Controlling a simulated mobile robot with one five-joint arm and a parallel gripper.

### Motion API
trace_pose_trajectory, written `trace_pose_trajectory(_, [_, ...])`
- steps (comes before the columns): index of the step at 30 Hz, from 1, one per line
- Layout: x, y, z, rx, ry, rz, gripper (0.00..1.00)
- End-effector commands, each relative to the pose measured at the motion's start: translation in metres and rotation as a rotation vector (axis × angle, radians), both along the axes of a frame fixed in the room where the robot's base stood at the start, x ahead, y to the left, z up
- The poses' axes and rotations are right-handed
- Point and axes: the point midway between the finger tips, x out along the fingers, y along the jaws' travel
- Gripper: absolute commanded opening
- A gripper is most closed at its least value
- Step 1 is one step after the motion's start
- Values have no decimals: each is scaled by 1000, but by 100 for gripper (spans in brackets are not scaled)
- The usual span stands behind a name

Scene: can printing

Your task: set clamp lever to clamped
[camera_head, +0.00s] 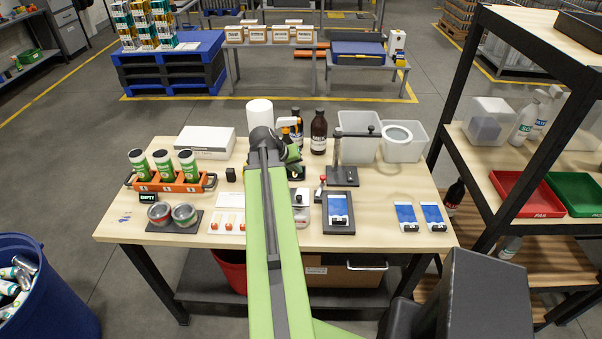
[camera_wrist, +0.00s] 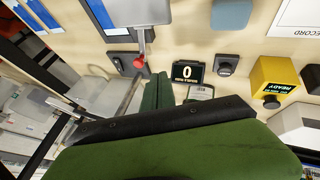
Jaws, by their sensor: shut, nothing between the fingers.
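The clamp lever has a red knob (camera_head: 322,180) and stands at the left of a dark fixture (camera_head: 350,228) holding a blue-and-white card, on the table. In the wrist view the lever (camera_wrist: 140,48) is a grey bar ending in a red ball, beside the fixture at the upper left. My gripper's green fingers (camera_wrist: 157,92) are shut and empty, a little below the red ball in that picture and seemingly apart from it. In the head view my arm hides much of the gripper. I cannot tell the lever's set position.
A counter display (camera_wrist: 188,73) reading 0 is close to the fingers. A yellow box (camera_wrist: 275,80) lies to its right. A post with a horizontal arm (camera_head: 337,150) rises behind the fixture. Two blue-and-white cards (camera_head: 406,215) lie to its right, with bare table around them.

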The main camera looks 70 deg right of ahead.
Motion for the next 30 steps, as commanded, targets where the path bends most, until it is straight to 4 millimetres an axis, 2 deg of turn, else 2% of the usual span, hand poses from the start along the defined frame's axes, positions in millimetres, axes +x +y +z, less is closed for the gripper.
trace_pose_trajectory(1, [-1,-7,-20,1,0,0,0])
trace_pose_trajectory(10, [-13,-42,-73,0,0,0,0])
trace_pose_trajectory(12, [-25,-47,-66,1,0,0,0])
trace_pose_trajectory(18, [-42,-58,-68,0,0,2,0])
trace_pose_trajectory(30, [-45,-60,-68,0,0,3,0])
